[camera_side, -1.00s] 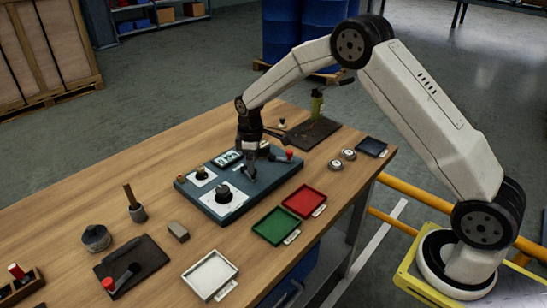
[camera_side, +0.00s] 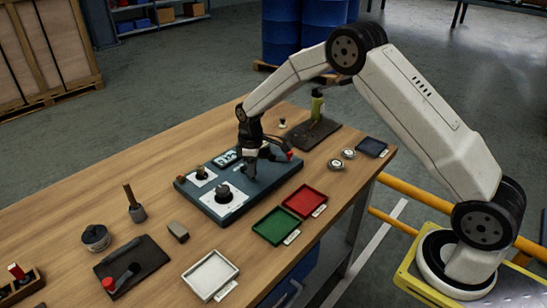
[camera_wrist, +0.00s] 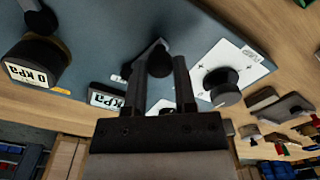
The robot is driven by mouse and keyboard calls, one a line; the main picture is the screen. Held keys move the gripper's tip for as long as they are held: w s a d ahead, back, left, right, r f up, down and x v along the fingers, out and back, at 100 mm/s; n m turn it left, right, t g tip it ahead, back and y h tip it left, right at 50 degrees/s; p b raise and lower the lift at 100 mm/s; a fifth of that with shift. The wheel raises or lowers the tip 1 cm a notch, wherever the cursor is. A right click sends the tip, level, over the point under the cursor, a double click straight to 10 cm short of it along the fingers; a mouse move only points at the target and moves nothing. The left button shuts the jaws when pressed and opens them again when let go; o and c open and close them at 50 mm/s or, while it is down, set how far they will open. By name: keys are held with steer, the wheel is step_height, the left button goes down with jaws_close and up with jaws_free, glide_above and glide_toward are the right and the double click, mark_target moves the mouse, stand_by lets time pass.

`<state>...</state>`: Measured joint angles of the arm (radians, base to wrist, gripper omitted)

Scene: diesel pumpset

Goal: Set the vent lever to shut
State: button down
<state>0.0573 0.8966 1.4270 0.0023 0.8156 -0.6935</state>
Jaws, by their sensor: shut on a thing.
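A blue-grey panel (camera_side: 278,179) lies on the wooden bench. My gripper (camera_side: 251,178) reaches down to its right half from above. In the wrist view, my gripper's two dark fingers (camera_wrist: 163,72) are shut on a dark, round-ended piece (camera_wrist: 159,60) on the panel, which I take to be the vent lever. Its setting is hard to read, as the fingers cover part of it. A red tip (camera_side: 290,155) shows just right of the gripper in the side view; I cannot tell what it belongs to.
A black knob (camera_wrist: 222,85) on a white plate and a gauge reading 0 kPa (camera_wrist: 33,65) flank the fingers. A green tray (camera_side: 276,226), a red tray (camera_side: 305,201) and a white tray (camera_side: 210,275) lie in front of the panel.

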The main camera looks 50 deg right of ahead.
steer(key=shift+a, duration=0.1)
steer(key=shift+w+a+m, duration=0.1)
steer(key=shift+a+m, duration=0.15)
steer(key=shift+m, duration=0.4)
steer(key=shift+w+a+m, duration=0.1)
steer(key=shift+a+m, duration=0.15)
steer(key=shift+m, duration=0.4)
steer(key=m, duration=0.1)
steer(key=a+m, duration=0.1)
steer(key=shift+w+m, duration=0.3)
steer(key=shift+w, duration=0.05)
steer(key=m, duration=0.1)
steer(key=w+a+m, duration=0.1)
steer(key=m, duration=0.1)
steer(key=shift+w+m, duration=0.15)
steer(key=shift+m, duration=0.15)
steer(key=shift+w+a+m, duration=0.35)
steer(key=shift+w+m, duration=0.25)
steer(key=shift+m, duration=0.7)
steer(key=shift+c, duration=2)
jaws_free()
